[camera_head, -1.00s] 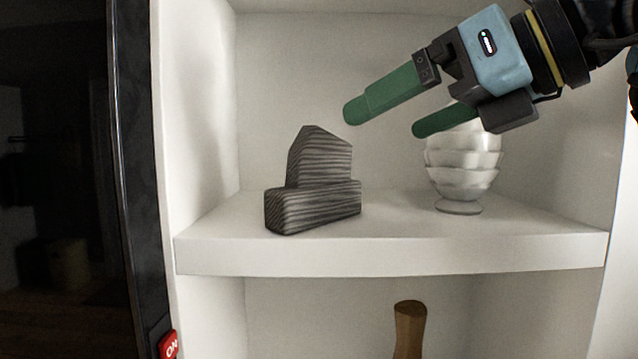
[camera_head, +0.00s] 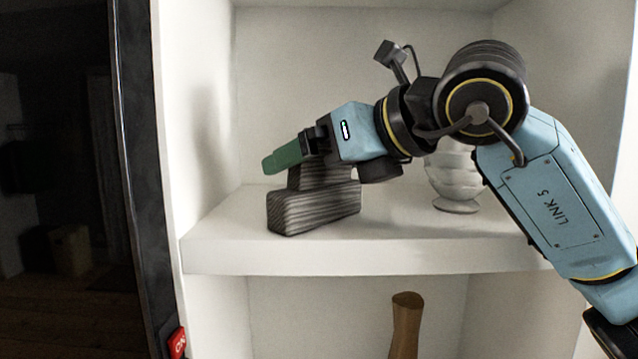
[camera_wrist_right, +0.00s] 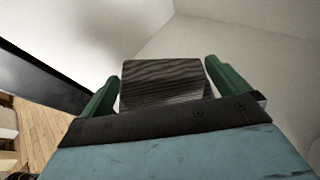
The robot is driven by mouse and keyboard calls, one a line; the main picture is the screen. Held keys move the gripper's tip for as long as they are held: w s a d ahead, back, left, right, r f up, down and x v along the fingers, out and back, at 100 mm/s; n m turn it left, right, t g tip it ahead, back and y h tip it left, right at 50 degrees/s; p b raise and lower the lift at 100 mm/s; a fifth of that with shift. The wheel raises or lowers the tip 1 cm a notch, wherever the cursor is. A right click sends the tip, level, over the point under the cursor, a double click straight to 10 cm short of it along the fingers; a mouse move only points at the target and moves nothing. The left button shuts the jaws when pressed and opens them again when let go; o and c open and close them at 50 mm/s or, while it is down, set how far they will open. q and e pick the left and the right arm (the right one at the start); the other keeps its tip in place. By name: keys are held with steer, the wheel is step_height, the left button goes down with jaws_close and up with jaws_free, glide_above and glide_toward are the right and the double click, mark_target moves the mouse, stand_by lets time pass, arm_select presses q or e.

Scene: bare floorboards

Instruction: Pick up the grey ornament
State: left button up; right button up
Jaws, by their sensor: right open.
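The grey ornament (camera_head: 312,208) is a striped block with a narrower upper part on a wide base. It stands upright on the shelf, near its left end. My right gripper (camera_head: 285,165) is at its upper part, with one green finger in front of it; the arm hides the ornament's top. In the right wrist view the ornament (camera_wrist_right: 162,84) lies between the two green fingers of my right gripper (camera_wrist_right: 160,85), with a small gap visible on either side. The jaws are open. My left gripper is not in view.
The white shelf (camera_head: 370,258) has a cabinet wall (camera_head: 190,110) close on the left. A white stacked bowl or vase (camera_head: 455,185) stands to the right, partly behind my arm. A brown wooden object (camera_head: 405,325) stands on the level below. A dark panel edge (camera_head: 135,180) is at the far left.

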steer(key=c, duration=1)
steer(key=shift+s+d+r, duration=0.1)
steer(key=shift+r, duration=0.05)
